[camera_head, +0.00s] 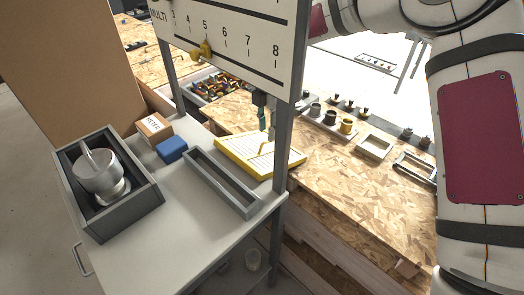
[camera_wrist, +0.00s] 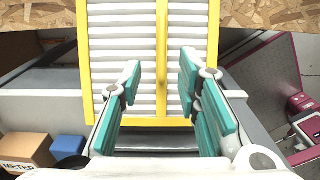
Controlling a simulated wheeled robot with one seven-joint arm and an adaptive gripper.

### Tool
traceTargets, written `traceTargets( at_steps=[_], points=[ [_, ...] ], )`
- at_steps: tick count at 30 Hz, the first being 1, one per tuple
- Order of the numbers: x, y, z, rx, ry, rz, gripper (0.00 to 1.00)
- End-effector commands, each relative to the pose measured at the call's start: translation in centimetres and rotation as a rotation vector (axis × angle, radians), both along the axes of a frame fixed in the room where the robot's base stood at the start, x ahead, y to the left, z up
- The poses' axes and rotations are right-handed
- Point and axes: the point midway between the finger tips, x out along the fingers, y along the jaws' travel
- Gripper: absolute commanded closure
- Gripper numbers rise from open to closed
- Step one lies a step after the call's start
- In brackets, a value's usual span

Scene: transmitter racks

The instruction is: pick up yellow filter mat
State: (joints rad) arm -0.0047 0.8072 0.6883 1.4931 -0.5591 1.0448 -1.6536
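The yellow filter mat (camera_head: 246,151) has a yellow frame and white slats. In the head view it lies tilted across the grey bench's far right corner, near the chipboard table. The rack post hides part of its right side. In the wrist view the mat (camera_wrist: 120,58) fills the upper middle, its yellow centre bar showing between my fingers. My gripper (camera_head: 266,124) is over the mat, partly hidden by the panel and post. In the wrist view my gripper (camera_wrist: 160,80) has its teal-padded fingers wide apart with nothing between them. I cannot tell whether they touch the mat.
A narrow grey tray (camera_head: 209,185) lies just in front of the mat. A blue box (camera_head: 171,149), a METER carton (camera_head: 156,127) and a grey bin (camera_head: 127,216) holding a metal pot stand left. The numbered panel (camera_head: 232,42) and rack post (camera_head: 282,135) stand close to my gripper.

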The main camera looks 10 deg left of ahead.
Motion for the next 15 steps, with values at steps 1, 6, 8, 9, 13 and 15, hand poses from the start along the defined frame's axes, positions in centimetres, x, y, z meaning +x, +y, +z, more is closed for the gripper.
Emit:
traceTargets(
  at_steps=[1,6,8,9,13,15],
  points=[
    [0.0,0.0,-0.3,0.0,0.0,0.001,0.69],
    [-0.1,-0.1,-1.2,0.0,0.001,0.0,0.69],
    [-0.1,-0.1,-1.8,0.0,0.003,0.0,0.69],
    [-0.1,-0.1,-2.3,0.0,0.002,-0.001,0.69],
    [-0.2,-0.2,-4.3,0.0,0.003,0.0,0.69],
    [-0.2,-0.2,-5.2,-0.001,0.002,0.0,0.69]
  ],
)
